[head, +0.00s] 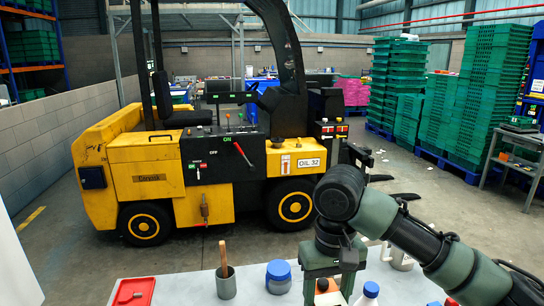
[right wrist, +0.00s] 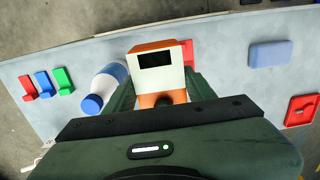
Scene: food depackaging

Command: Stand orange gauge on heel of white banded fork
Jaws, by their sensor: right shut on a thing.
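The orange gauge (right wrist: 155,62), with a pale face and a dark display, sits between the fingers of my right gripper (right wrist: 160,95) in the right wrist view. The gripper is shut on it. In the head view my right gripper (head: 332,284) is low over the grey table, with a bit of orange near its fingers. The yellow forklift (head: 207,170) stands behind the table. Its dark forks (head: 404,196) point right, low near the floor and partly behind my right arm. I cannot tell which fork has a white band. My left gripper is out of view.
The grey table (head: 185,288) bears a red tray (head: 133,292), a grey cup (head: 226,284) with a wooden handle, a blue-lidded jar (head: 278,277) and a blue-capped white bottle (right wrist: 106,88). Green crate stacks (head: 490,90) stand at right. Floor shows between forklift and table.

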